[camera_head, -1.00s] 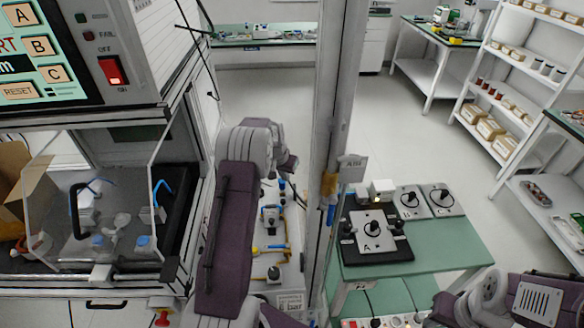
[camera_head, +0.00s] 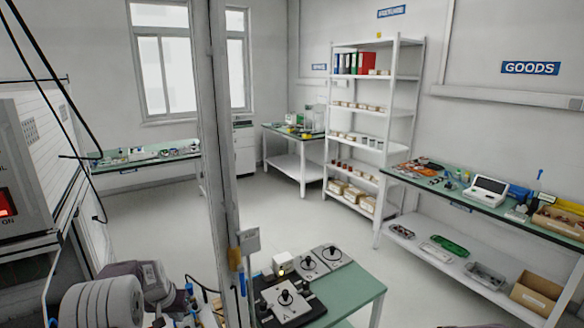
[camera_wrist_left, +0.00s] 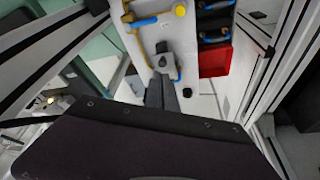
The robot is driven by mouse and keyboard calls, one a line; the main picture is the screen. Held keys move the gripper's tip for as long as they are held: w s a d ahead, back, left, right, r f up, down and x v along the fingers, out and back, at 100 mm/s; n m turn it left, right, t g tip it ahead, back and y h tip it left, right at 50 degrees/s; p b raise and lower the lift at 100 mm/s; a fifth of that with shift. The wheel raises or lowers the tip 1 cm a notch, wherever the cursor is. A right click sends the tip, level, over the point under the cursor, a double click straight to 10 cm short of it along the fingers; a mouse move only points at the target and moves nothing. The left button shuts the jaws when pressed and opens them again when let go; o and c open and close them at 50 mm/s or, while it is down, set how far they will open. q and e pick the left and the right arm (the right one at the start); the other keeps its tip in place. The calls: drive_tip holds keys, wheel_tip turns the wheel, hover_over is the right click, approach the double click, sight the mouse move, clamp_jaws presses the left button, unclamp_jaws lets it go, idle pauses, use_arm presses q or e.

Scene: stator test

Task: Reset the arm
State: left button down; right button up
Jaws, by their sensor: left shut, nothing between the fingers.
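My left arm (camera_head: 110,297) shows at the bottom left of the head view, with rounded grey joints and a dark purple link. In the left wrist view, my left gripper (camera_wrist_left: 161,90) shows as two dark fingers close together beyond a large purple link. It is shut and empty, pointing toward a white panel (camera_wrist_left: 188,50) with blue and yellow handles. I cannot tell whether the fingers touch the panel. My right gripper is out of view.
A grey post (camera_head: 222,150) stands close by my left arm. A green-topped table (camera_head: 352,288) holds plates with black knobs (camera_head: 286,298). A machine with a red switch (camera_head: 5,202) is at the left edge. Open floor (camera_head: 275,215) lies beyond, toward shelves (camera_head: 372,115) and a bench (camera_head: 455,195).

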use_arm(q)
drive_tip(key=s+d+r+g, duration=0.1)
drive_tip(key=s+d, duration=0.7)
drive_tip(key=s, duration=0.5)
drive_tip(key=s+d+r+g, duration=0.1)
drive_tip(key=s+d, duration=0.7)
drive_tip(key=s, duration=0.5)
drive_tip(key=shift+d+r+m+g, duration=0.15)
drive_tip(key=shift+r+m+g, duration=0.15)
drive_tip(key=shift+r+m, duration=0.1)
